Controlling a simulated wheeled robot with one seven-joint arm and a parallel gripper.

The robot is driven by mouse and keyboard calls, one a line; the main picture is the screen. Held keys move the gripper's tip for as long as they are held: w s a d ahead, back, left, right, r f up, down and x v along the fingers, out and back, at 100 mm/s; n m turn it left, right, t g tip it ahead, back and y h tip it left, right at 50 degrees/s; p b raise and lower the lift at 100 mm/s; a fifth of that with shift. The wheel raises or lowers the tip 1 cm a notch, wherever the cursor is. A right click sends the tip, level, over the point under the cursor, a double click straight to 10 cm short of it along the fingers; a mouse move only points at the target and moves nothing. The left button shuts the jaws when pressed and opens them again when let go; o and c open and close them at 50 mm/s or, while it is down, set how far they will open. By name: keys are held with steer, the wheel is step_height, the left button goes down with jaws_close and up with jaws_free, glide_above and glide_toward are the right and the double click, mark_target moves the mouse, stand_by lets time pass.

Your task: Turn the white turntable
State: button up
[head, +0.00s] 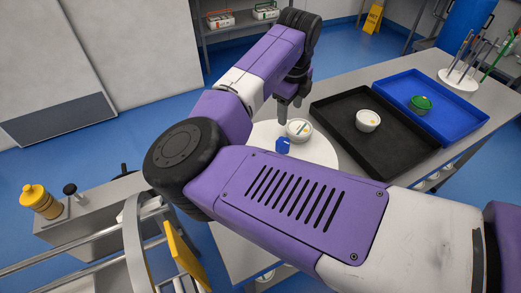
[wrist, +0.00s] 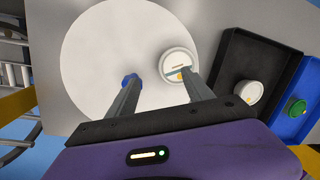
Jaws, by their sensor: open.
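The white turntable (head: 318,152) is a round flat disc on the grey table, partly hidden by my arm. It fills the upper left of the wrist view (wrist: 100,50). A small blue knob (head: 283,146) stands near its edge, and it also shows in the wrist view (wrist: 130,79), overlapped by my left finger. A white tub with a printed lid (head: 299,129) sits on the disc; it is right of the knob in the wrist view (wrist: 178,63). My gripper (wrist: 162,84) is open and empty above the disc. I cannot tell whether a finger touches the knob.
A black tray (head: 330,113) with a white tub (head: 368,120) lies right of the disc. Beyond it is a blue tray (head: 392,88) with a green-lidded tub (head: 420,104). A holder with upright tools (head: 458,80) stands at the far right.

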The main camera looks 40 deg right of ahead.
steer(key=m+g+y, duration=0.1)
steer(key=m+y, duration=0.1)
glide_above(282, 140)
steer(key=shift+w+d+f, duration=0.1)
steer(key=shift+d+f, duration=0.25)
steer(key=shift+f, duration=0.15)
steer(key=shift+a+f+m, duration=0.1)
steer(key=shift+a+m, duration=0.3)
steer(key=shift+a, duration=0.05)
steer(key=shift+d+f+p, duration=0.1)
steer(key=shift+f+p, duration=0.65)
steer(key=shift+f, duration=3.05)
jaws_close()
